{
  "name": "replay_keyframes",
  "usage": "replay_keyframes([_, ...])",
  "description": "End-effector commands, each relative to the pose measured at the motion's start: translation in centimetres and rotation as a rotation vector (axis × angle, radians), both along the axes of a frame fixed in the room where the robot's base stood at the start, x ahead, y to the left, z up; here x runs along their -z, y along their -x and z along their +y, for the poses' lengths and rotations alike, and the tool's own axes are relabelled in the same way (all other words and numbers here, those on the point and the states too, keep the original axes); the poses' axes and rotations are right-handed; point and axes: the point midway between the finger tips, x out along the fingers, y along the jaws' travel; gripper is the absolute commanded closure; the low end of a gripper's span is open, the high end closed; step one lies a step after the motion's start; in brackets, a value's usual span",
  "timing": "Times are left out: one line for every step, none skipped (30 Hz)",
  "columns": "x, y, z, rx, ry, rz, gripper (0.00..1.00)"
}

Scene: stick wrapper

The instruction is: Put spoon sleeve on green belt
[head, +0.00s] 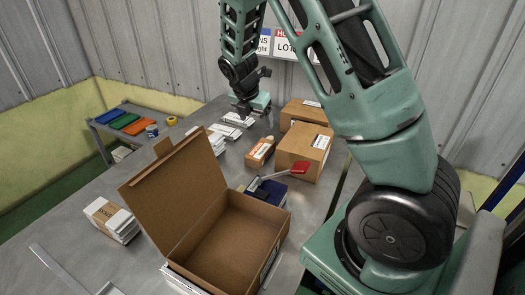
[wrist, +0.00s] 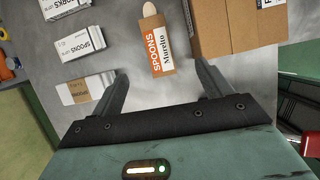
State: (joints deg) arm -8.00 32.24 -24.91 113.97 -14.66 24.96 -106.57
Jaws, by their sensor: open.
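My gripper (wrist: 161,80) is open and empty. In the wrist view its fingers lie either side of the sleeve's near end; I cannot tell the height gap. In the head view my gripper (head: 243,114) is above the table's far part. A green strip (head: 126,121), likely the green belt, lies between blue and orange strips on the left side shelf.
White packs (wrist: 82,44) lie left of the sleeve. Cardboard boxes (head: 306,150) stand close on its right. An open carton (head: 225,240) fills the near table, with a dark blue device with a red handle (head: 299,167) behind it.

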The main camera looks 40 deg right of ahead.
Motion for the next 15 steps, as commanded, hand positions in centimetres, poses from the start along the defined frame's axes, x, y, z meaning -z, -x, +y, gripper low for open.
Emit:
replay_keyframes([0.0,0.0,-0.1,-0.02,0.003,0.008,0.22])
replay_keyframes([0.2,0.0,-0.1,-0.029,0.004,0.012,0.22])
replay_keyframes([0.5,0.0,-0.3,-0.035,0.005,0.016,0.22])
replay_keyframes([0.9,-0.1,-0.4,-0.036,0.005,0.017,0.22])
replay_keyframes([1.3,-0.1,-0.6,-0.035,0.005,0.018,0.22])
replay_keyframes([2.0,-0.2,-0.9,-0.033,0.005,0.018,0.22])
replay_keyframes([2.6,-0.2,-1.1,-0.034,0.006,0.02,0.22])
replay_keyframes([3.2,-0.3,-1.3,-0.034,0.006,0.02,0.22])
replay_keyframes([4.0,-0.4,-1.6,-0.032,0.005,0.02,0.22])
replay_keyframes([4.5,-0.5,-1.8,-0.033,0.005,0.019,0.22])
replay_keyframes([5.1,-0.6,-2.1,-0.032,0.005,0.021,0.22])
replay_keyframes([5.9,-0.7,-2.4,-0.031,0.005,0.018,0.22])
replay_keyframes([6.4,-0.8,-2.6,-0.031,0.005,0.019,0.22])
replay_keyframes([7.0,-0.9,-2.8,-0.032,0.005,0.019,0.22])
replay_keyframes([7.7,-1.0,-3.1,-0.031,0.005,0.018,0.22])
